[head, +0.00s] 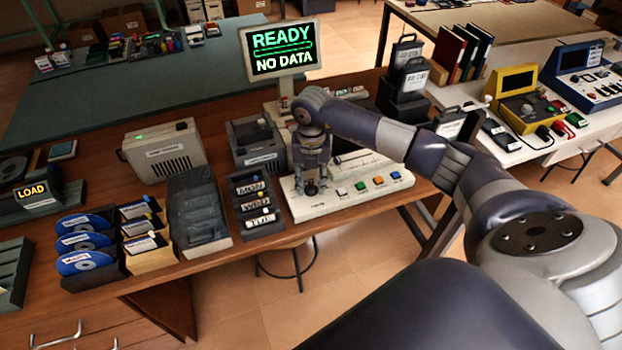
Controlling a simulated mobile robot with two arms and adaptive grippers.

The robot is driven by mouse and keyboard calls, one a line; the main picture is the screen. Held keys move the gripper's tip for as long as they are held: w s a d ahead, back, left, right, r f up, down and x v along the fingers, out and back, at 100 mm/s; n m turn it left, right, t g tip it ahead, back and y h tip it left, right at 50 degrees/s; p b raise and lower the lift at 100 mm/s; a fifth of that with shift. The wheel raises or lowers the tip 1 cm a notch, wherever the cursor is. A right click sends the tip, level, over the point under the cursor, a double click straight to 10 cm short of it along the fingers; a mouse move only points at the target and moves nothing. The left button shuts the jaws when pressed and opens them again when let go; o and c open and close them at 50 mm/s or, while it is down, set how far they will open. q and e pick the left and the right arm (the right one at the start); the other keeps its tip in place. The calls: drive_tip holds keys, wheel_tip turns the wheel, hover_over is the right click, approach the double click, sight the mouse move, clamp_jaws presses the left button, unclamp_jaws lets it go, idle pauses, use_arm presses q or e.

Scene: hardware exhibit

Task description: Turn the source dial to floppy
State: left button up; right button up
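A white control console (345,205) sits near the front edge of the wooden bench, with a row of coloured buttons (378,181) and a slot-like line behind them. My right gripper (312,188) points down over the left part of this console. Its fingers are around or just above a small dark knob there, which may be the source dial. The gripper covers most of that knob, so its setting and any floppy label cannot be read. I cannot tell whether the fingers touch it. A monitor (280,50) behind reads "READY" and "NO DATA". My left gripper is out of view.
Left of the console stand a rack labelled MON, WED and TUE (257,208), dark trays (199,212), and bins with blue discs (88,245). A beige box (164,153) and a LOAD unit (38,192) are further left. Dark cartridge holders (404,88) stand behind my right arm.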

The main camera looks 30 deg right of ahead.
drive_tip(key=shift+c, duration=0.6)
clamp_jaws()
